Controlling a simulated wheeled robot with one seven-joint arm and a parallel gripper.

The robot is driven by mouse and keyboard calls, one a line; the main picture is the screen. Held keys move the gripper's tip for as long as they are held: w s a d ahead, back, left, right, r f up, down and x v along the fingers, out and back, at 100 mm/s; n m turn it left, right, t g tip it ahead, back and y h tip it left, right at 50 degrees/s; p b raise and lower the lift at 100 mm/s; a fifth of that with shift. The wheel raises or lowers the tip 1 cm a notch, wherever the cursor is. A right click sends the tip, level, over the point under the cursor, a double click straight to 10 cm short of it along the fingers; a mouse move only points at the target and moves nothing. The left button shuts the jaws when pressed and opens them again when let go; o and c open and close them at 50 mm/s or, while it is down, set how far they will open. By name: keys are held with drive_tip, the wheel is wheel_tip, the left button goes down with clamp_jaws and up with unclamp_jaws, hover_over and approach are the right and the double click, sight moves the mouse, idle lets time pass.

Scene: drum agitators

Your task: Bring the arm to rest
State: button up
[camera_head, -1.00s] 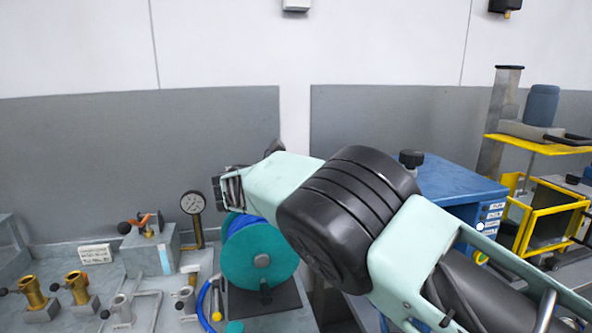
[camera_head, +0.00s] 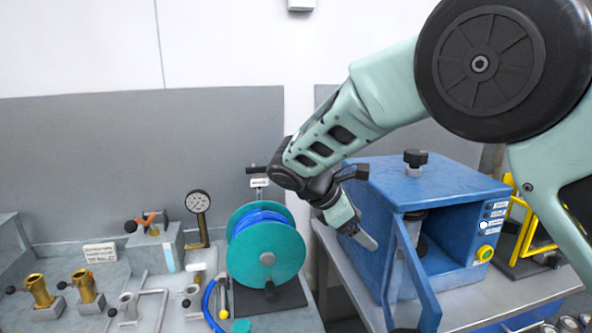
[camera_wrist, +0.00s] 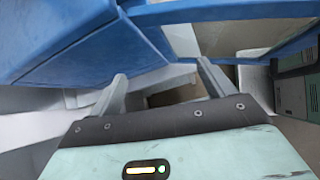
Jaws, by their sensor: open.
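My gripper (camera_head: 366,240) points down and to the right, in front of the left side of a blue box-shaped machine (camera_head: 385,185). In the wrist view my gripper (camera_wrist: 160,82) shows two grey fingers spread apart with nothing between them. The blue machine (camera_wrist: 70,40) fills the upper left of that view, just beyond the fingers. In the head view its front door (camera_head: 415,275) stands open, close to the right of my fingertips. I cannot tell whether they touch it.
A teal hose reel (camera_head: 265,262) with blue hose stands left of my gripper. A pressure gauge (camera_head: 198,203), brass fittings (camera_head: 84,287) and a small sign (camera_head: 100,252) are on the left bench. A grey wall panel (camera_head: 100,160) is behind. The space above the left bench is free.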

drive_tip(key=s+d+f+m+g+y, duration=0.1)
drive_tip(key=s+m+y, duration=0.45)
drive_tip(key=s, duration=1.05)
drive_tip(key=s+f+m+g+y, duration=0.15)
drive_tip(key=s+m+y, duration=0.35)
drive_tip(key=s, duration=1.2)
drive_tip(key=shift+m+h, duration=0.35)
drive_tip(key=shift+h, duration=0.4)
drive_tip(key=shift+d+f+b, duration=0.1)
drive_tip(key=shift+f+b, duration=2.35)
drive_tip(key=shift+b, duration=0.4)
